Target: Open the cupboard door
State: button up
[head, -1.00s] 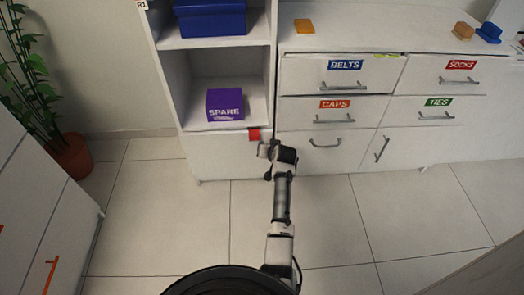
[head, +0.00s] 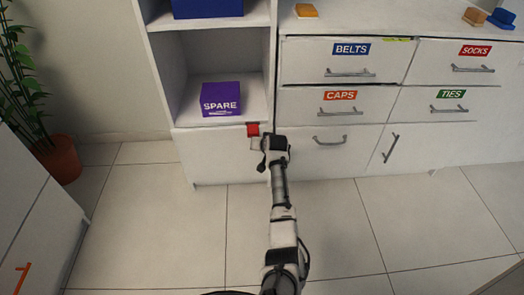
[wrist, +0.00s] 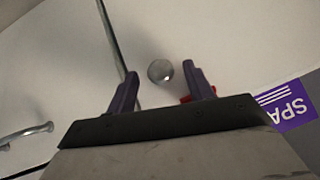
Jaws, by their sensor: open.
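The white cupboard door (head: 215,160) is below the open shelf and looks shut. In the wrist view its pale face (wrist: 225,45) fills much of the upper part. A round metal knob (wrist: 160,72) on it sits between and just beyond my fingertips. My gripper (head: 262,150) is at the door's upper right corner. In the wrist view my gripper (wrist: 162,82) is open, one finger each side of the knob, with no visible contact. The knob cannot be made out in the head view.
A purple SPARE box (head: 221,99) sits on the shelf above. A small red piece (head: 253,129) is at the door's top edge. Labelled drawers (head: 340,62) with bar handles stand to the right. A potted plant (head: 58,160) is at left. The tiled floor (head: 150,230) is clear.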

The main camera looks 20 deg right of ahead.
jog(key=shift+w+f, duration=0.3)
jog(key=shift+c, duration=0.2)
grip_shut()
